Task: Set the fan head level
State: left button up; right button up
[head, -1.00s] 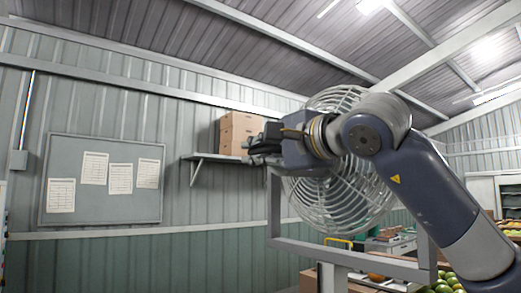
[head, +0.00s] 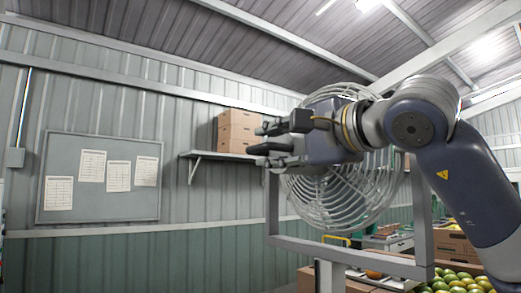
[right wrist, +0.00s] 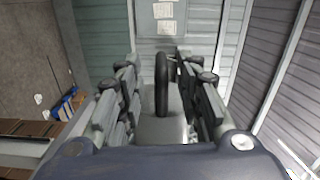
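The fan head (head: 345,205), a round pale wire cage, sits in a grey U-shaped yoke (head: 273,210) on a post. The cage looks tilted; how far from level I cannot tell. My right gripper (head: 262,142) is in front of the cage's upper left part, pointing left, and hides the top of the yoke's left upright. Its fingers are apart. In the right wrist view a dark, narrow upright piece (right wrist: 162,84) shows between the open fingers; I cannot tell whether they touch it or which part it is. My left gripper is not in view.
A wall shelf (head: 200,154) with cardboard boxes (head: 238,132) is behind the gripper. A notice board (head: 70,200) hangs at left. The space left of the fan is clear.

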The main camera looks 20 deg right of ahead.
jog(key=v, duration=0.6)
jog(key=shift+s, duration=0.25)
